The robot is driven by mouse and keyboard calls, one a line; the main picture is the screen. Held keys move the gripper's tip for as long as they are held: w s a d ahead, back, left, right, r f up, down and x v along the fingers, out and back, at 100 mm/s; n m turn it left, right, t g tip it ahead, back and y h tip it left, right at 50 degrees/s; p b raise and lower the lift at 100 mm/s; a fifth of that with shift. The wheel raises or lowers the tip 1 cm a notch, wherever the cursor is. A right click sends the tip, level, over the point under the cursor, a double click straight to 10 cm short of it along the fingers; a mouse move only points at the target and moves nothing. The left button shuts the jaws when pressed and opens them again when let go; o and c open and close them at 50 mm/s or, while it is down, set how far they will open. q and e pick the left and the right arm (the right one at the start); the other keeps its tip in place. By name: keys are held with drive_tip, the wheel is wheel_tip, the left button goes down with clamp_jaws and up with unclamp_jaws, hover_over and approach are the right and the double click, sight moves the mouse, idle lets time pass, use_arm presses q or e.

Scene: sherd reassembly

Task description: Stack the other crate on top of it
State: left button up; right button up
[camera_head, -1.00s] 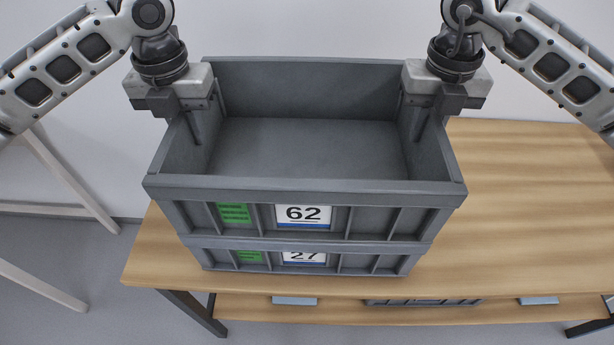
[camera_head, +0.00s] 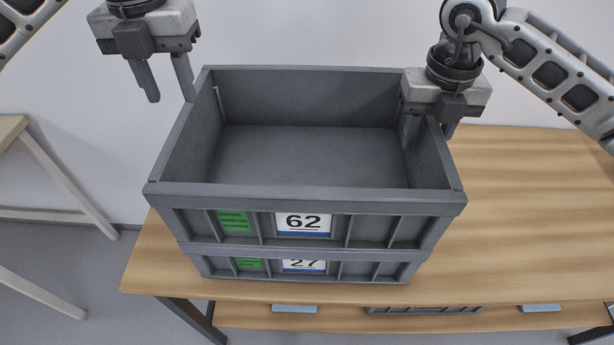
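The grey crate labelled 62 (camera_head: 370,227) sits on top of the grey crate labelled 27 (camera_head: 371,268) on the wooden table. The upper crate is empty, and its front wall lines up roughly over the lower one. My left gripper (camera_head: 170,90) is open and empty, raised above and left of the upper crate's left wall, clear of it. My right gripper (camera_head: 428,128) is at the upper crate's right wall, with one finger inside and one outside the wall. Whether its fingers press on the wall is not clear.
The wooden table (camera_head: 530,215) is clear to the right of the crates. Another grey crate (camera_head: 425,309) partly shows on a lower shelf below the front edge. Part of another table (camera_head: 12,130) stands at the far left.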

use_arm(q)
wheel_tip(320, 180, up, 2)
drive_tip(key=shift+r, duration=0.1)
use_arm(e)
drive_tip(key=shift+r, duration=0.15)
wheel_tip(320, 180, up, 12)
drive_tip(key=shift+f, duration=0.1)
idle(0.6)
